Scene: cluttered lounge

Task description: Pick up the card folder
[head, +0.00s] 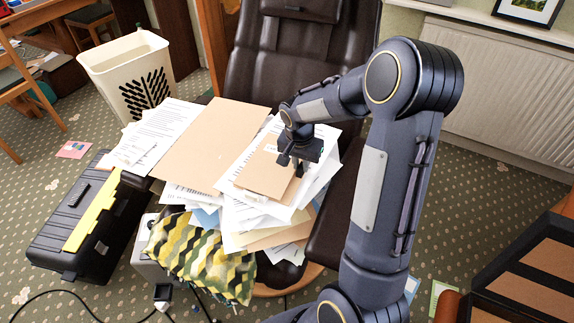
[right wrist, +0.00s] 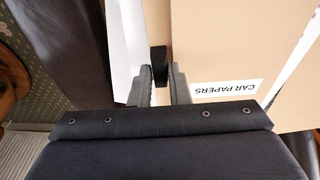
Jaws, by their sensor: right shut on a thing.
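A tan card folder (head: 262,176) lies on top of a messy stack of papers on the dark leather chair. In the right wrist view the folder (right wrist: 225,55) carries a white label reading "CAR PAPERS", seen upside down. My right gripper (head: 293,167) points down at the folder's right part. The fingertips are partly hidden. My left gripper is not in view.
A larger tan folder (head: 213,140) and loose white sheets (head: 160,128) lie left on the stack. A patterned cushion (head: 205,258) is below it. A black and yellow toolbox (head: 72,232) and a cream basket (head: 137,72) stand left. A radiator (head: 500,105) is behind right.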

